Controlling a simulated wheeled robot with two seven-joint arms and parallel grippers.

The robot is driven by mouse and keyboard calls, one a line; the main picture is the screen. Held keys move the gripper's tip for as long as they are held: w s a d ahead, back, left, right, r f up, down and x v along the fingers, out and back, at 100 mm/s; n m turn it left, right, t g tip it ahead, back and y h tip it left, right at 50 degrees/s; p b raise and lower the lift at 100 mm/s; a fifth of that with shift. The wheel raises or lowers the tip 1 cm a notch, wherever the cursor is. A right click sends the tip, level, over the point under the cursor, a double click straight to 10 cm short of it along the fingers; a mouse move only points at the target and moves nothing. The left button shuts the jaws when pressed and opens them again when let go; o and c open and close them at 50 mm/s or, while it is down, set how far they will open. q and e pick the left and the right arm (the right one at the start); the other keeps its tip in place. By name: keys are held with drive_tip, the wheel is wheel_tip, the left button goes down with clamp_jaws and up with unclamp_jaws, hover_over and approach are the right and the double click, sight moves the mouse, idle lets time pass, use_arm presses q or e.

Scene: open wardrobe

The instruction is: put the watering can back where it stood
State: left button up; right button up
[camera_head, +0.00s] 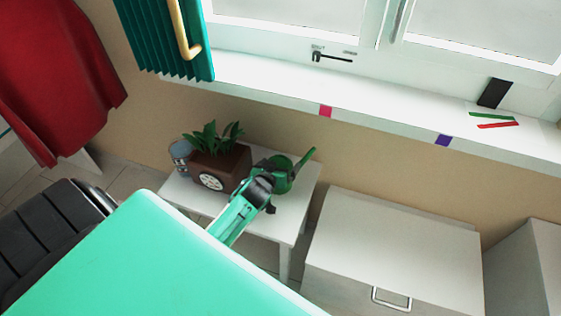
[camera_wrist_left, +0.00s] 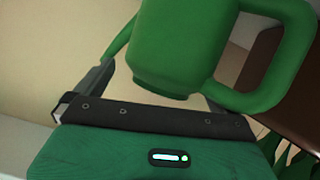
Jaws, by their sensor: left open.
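The green watering can (camera_head: 284,176) is at the right part of the small white table (camera_head: 297,215), its spout pointing up and right. In the left wrist view the can (camera_wrist_left: 180,45) fills the upper middle, with its looped handle to the right. My left gripper (camera_head: 268,182) reaches in over the table at the can. In the left wrist view my open gripper (camera_wrist_left: 155,90) has a finger on either side of the can's lower body. Whether the fingers touch it, and how its base rests, cannot be told. My right gripper is not in view.
A brown planter (camera_head: 229,171) with a leafy plant stands just left of the can, beside a grey tin (camera_head: 180,154). The windowsill (camera_head: 270,82) runs behind and above. A white cabinet (camera_head: 395,245) stands to the right of the table.

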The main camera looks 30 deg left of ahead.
use_arm(q)
drive_tip(key=s+d+p, duration=0.1)
drive_tip(key=s+p, duration=0.2)
drive_tip(key=s, duration=0.5)
drive_tip(key=shift+s+d, duration=0.35)
drive_tip(key=shift+d, duration=0.05)
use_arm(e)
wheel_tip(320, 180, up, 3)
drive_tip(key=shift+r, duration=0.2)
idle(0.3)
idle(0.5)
